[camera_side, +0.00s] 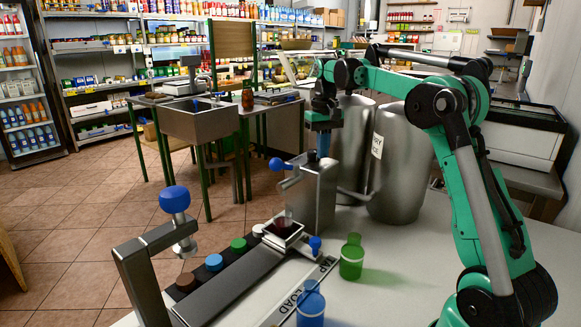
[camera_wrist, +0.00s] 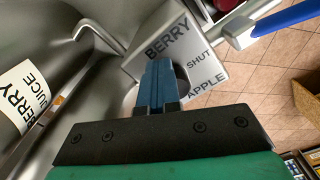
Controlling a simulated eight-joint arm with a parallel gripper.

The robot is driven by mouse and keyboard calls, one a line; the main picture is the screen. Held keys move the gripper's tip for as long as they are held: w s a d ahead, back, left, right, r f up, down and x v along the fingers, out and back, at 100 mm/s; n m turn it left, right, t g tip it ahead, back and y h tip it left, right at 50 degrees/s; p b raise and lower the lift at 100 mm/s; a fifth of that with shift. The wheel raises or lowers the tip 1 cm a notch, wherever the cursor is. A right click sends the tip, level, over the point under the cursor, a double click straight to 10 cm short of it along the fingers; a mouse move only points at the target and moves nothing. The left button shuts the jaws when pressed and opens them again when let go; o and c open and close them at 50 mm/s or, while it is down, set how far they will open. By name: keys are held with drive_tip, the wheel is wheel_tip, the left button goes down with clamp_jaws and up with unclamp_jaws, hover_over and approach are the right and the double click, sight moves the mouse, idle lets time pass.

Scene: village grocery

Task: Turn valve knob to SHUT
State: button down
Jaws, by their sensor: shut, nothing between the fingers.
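The steel valve block (camera_side: 318,195) stands at the back end of the worktop in the side view. In the wrist view, the top of the valve block (camera_wrist: 140,72) carries the printed words BERRY, SHUT and APPLE. A dark round part, probably the valve knob (camera_wrist: 183,84), shows beside my fingers on this top. Most of it is hidden, and I cannot tell which word it points to. My gripper (camera_side: 323,152) points down just above the block, its blue fingers shut and empty. It also shows in the wrist view (camera_wrist: 158,68), between BERRY and APPLE; contact is unclear.
A crank with a blue grip (camera_side: 281,164) juts from the block's left. Two steel tanks (camera_side: 402,165) stand close behind.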

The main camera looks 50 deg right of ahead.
drive_tip(key=shift+w+a, duration=0.2)
drive_tip(key=shift+a, duration=0.2)
drive_tip(key=shift+w+a, duration=0.2)
drive_tip(key=shift+a, duration=0.1)
drive_tip(key=shift+w+a, duration=0.1)
drive_tip(key=shift+s+a, duration=0.25)
drive_tip(key=shift+s, duration=0.05)
drive_tip(key=shift+r, duration=3)
